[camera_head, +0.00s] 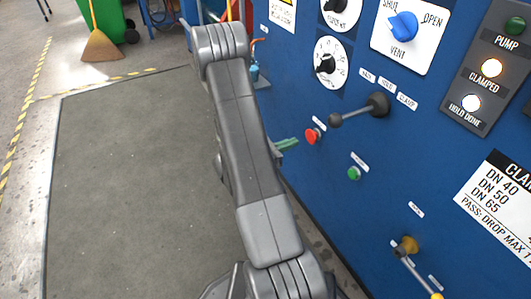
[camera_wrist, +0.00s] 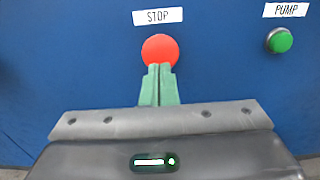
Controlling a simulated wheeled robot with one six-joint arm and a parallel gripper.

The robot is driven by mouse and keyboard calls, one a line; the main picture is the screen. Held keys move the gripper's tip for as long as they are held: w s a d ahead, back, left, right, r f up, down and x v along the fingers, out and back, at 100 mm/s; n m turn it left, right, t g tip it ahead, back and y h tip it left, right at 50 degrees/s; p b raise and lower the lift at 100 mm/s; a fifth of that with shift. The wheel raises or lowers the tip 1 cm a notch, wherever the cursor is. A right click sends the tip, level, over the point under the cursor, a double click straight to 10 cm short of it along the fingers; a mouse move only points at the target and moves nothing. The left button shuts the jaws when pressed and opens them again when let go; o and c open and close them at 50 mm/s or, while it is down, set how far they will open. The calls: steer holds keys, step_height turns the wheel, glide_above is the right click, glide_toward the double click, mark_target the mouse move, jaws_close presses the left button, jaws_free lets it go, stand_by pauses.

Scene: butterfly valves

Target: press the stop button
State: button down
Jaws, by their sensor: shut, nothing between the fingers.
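The red stop button (camera_wrist: 160,48) sits on the blue panel below a white STOP label (camera_wrist: 158,17) in the wrist view. In the head view the red button (camera_head: 312,136) shows just right of my gripper (camera_head: 288,143). In the wrist view my gripper (camera_wrist: 160,72) is shut and empty. Its green fingertips overlap the lower part of the button. I cannot tell whether they touch it or are a little short of it.
A green pump button (camera_wrist: 280,40) is to the right, also seen in the head view (camera_head: 354,173). A black lever (camera_head: 360,110) sticks out above the stop button. A yellow-tipped lever (camera_head: 410,255) is lower right. A grey mat (camera_head: 130,190) covers the floor left.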

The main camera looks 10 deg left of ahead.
steer(key=p+v, duration=0.1)
steer(key=v, duration=0.7)
steer(key=shift+a+p, duration=0.15)
steer(key=shift+p, duration=0.25)
steer(key=shift+f, duration=0.1)
steer(key=b+x, duration=0.1)
steer(key=x, duration=0.6)
stand_by(0.5)
